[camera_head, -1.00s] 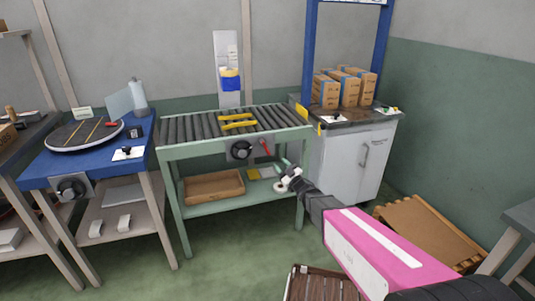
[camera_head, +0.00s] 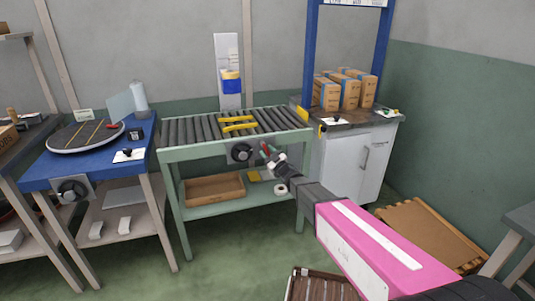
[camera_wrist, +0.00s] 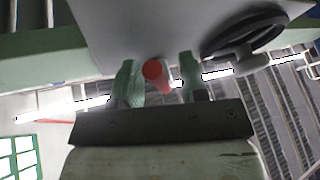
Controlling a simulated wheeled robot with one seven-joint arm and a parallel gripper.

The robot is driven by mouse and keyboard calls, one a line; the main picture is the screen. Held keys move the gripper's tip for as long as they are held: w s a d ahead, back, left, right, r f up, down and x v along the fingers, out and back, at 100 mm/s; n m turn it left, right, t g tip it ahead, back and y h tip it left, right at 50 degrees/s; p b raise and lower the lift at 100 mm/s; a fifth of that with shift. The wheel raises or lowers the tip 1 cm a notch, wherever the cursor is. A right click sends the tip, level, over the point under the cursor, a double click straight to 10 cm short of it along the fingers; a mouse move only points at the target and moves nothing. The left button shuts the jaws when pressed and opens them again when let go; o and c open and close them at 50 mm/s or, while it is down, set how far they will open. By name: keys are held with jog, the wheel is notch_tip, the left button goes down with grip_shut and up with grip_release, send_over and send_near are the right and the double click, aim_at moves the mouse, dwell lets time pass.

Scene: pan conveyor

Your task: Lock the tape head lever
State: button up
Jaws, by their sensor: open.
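A red-ended lever (camera_head: 265,148) sits on the grey front panel of the roller conveyor, to the right of a black handwheel (camera_head: 241,152). No readable label says whether it is the tape head lever. My gripper (camera_head: 271,157) is at this lever and partly covers it. In the wrist view, the lever's round red end (camera_wrist: 153,70) shows between the two greenish fingers of my gripper (camera_wrist: 160,80). The fingers are open, with a gap at least on the right side. The black handwheel (camera_wrist: 243,38) is just right of the right finger.
The roller conveyor (camera_head: 185,133) carries yellow pieces; a cardboard tray (camera_head: 215,187) and a white roll (camera_head: 281,189) lie on its lower shelf. A white cabinet (camera_head: 352,160) with boxes (camera_head: 350,92) stands right, a blue turntable table (camera_head: 55,172) left. Floor in front is partly clear.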

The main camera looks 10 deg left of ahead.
grip_shut()
jog(key=shift+s+a+f+m+t+h, duration=0.1)
jog(key=shift+a+m+t+h, duration=0.1)
jog(key=shift+m+t, duration=0.4)
jog(key=shift+s+a+f+m+t+h, duration=0.1)
jog(key=shift+a+m+t, duration=0.1)
jog(key=shift+m, duration=0.7)
jog(key=shift+s+a+m+t+h, duration=0.2)
jog(key=shift+m+t+h, duration=0.15)
jog(key=shift+m+t, duration=0.55)
jog(key=shift+s+a+m+t+h, duration=0.15)
jog(key=shift+m+t+h, duration=0.25)
jog(key=shift+m, duration=0.9)
jog(key=shift+w, duration=0.1)
grip_release()
jog(key=v, duration=1)
jog(key=shift+s+d+f, duration=0.15)
jog(key=shift+s+d, duration=0.1)
